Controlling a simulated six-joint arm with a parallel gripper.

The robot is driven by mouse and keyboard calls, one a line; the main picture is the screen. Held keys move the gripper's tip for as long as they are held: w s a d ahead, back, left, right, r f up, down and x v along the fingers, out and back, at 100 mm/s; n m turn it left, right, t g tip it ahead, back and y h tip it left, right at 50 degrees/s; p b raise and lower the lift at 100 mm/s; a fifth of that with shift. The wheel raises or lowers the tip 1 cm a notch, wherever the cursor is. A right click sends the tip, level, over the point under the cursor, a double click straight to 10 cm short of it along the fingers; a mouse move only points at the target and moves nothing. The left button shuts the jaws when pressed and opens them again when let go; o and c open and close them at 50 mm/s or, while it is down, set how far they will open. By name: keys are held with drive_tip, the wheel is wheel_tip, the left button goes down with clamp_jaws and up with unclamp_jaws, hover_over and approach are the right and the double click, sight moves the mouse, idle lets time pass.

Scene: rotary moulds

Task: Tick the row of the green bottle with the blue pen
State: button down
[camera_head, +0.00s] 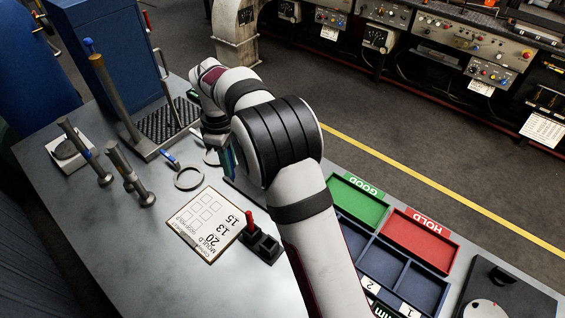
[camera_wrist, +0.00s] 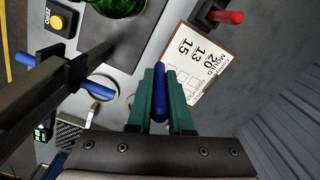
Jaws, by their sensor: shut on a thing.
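My gripper (camera_wrist: 158,98) has green fingers shut on the blue pen (camera_wrist: 159,90), which lies lengthwise between them. In the head view my gripper (camera_head: 228,162) is partly hidden by my arm, above the table behind the sheet. The white sheet (camera_head: 207,224) lies on a board, with rows marked 20, 13 and 15 and outlined boxes; I see no tick in them. It also shows in the wrist view (camera_wrist: 204,67), beyond and right of the pen tip, partly covered. The green bottle (camera_wrist: 122,5) is cut off at the top; its number does not show.
A black holder (camera_head: 262,246) with a red pen (camera_head: 250,220) stands beside the sheet. Metal rings (camera_head: 189,178) lie behind it. Gauge stands (camera_head: 130,175) are at left. A green tray (camera_head: 357,203) and red tray (camera_head: 418,240) are at right. The front-left table is clear.

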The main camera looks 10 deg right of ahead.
drive_tip(key=w+a+f+n, duration=0.1)
drive_tip(key=a+f, duration=0.1)
drive_tip(key=a, duration=0.6)
drive_tip(key=shift+w+a+f, duration=0.1)
drive_tip(key=shift+a+f, duration=0.05)
drive_tip(key=shift+f, duration=1.4)
drive_tip(key=shift+w+a+f, duration=0.1)
drive_tip(key=shift+a+f, duration=0.05)
drive_tip(key=shift+f, duration=1.4)
drive_tip(key=shift+f, duration=0.6)
drive_tip(key=shift+w+d, duration=0.15)
drive_tip(key=shift+w, duration=0.25)
drive_tip(key=shift+s+a, duration=0.15)
drive_tip(key=shift+a, duration=0.65)
wheel_tip(320, 180, up, 6)
idle(0.3)
idle(0.4)
